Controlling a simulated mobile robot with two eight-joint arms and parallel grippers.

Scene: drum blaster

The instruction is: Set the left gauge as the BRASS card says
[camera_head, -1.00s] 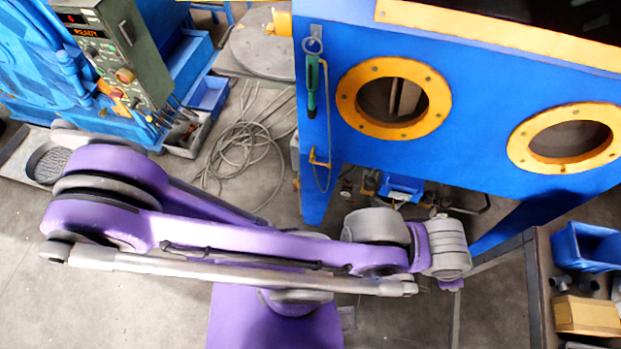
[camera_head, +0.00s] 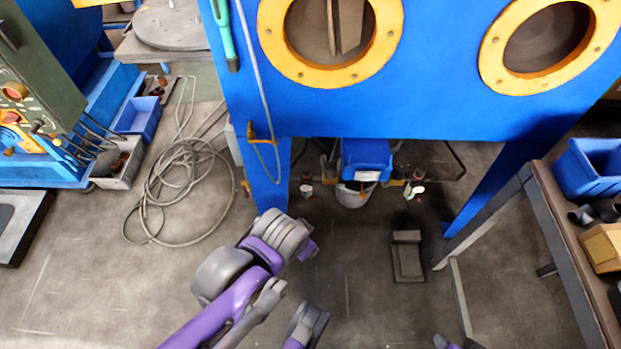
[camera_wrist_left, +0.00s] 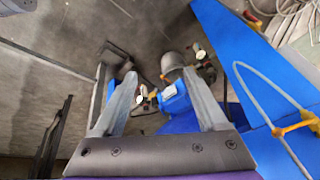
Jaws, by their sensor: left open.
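Under the blue cabinet, a small round white-faced fitting, seemingly the left gauge (camera_head: 306,190), sits left of a blue box (camera_head: 366,158). A similar one, seemingly the right gauge (camera_head: 414,191), sits to its right. Both faces are too small to read. In the left wrist view two white faces show, one (camera_wrist_left: 200,55) by the bucket and one (camera_wrist_left: 140,98) beyond the left finger. My left gripper (camera_wrist_left: 160,73) is open and empty, its fingers pointing toward this area. A white label (camera_head: 367,176) on the box is illegible; I cannot identify a BRASS card.
A grey bucket (camera_head: 353,195) hangs or stands below the box. A foot pedal (camera_head: 408,257) lies on the floor. The cabinet's blue legs flank the space. A workbench (camera_head: 560,240) stands right, and coiled hose (camera_head: 175,190) lies left. The floor in front is mostly clear.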

